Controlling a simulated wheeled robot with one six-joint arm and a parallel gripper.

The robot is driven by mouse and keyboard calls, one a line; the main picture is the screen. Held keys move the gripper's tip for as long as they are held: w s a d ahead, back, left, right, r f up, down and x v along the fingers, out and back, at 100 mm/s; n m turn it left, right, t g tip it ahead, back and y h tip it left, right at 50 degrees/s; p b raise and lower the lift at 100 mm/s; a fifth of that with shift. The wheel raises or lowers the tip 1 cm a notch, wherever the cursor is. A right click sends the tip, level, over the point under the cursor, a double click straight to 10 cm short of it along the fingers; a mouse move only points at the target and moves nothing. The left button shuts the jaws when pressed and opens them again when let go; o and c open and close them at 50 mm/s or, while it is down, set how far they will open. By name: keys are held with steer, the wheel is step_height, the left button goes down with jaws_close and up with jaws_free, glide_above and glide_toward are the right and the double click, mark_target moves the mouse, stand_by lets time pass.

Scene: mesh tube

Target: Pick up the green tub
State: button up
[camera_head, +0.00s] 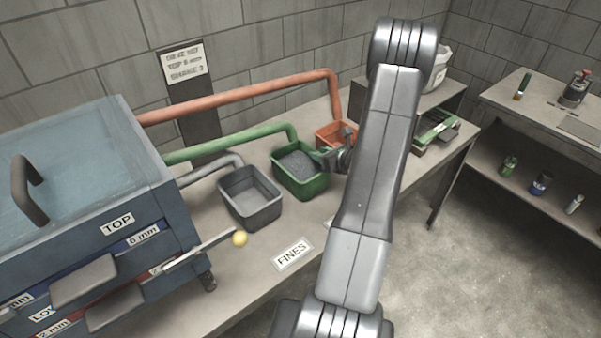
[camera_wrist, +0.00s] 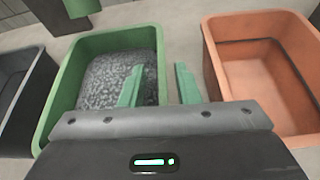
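The green tub (camera_head: 301,176) stands on the bench under the green pipe, between the grey tub and the orange tub, with grey gravel in it. In the wrist view the green tub (camera_wrist: 72,72) fills the left middle. My gripper (camera_wrist: 158,82) has its two green fingers apart. The left finger shows over the gravel and the right finger shows outside the tub's right wall, so the wall lies between them in the picture. Whether they touch the wall I cannot tell. In the head view my gripper (camera_head: 332,158) is at the tub's right rim, partly hidden by my arm.
The grey tub (camera_head: 250,197) stands close on the left. The orange tub (camera_head: 333,137) is close on the right and looks empty in the wrist view. The green pipe (camera_head: 228,145) ends above the green tub. A FINES label (camera_head: 292,254) lies on bare bench in front.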

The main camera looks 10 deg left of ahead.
steer(key=shift+a, duration=0.1)
jaws_close()
steer(key=shift+w, duration=0.1)
stand_by(1.2)
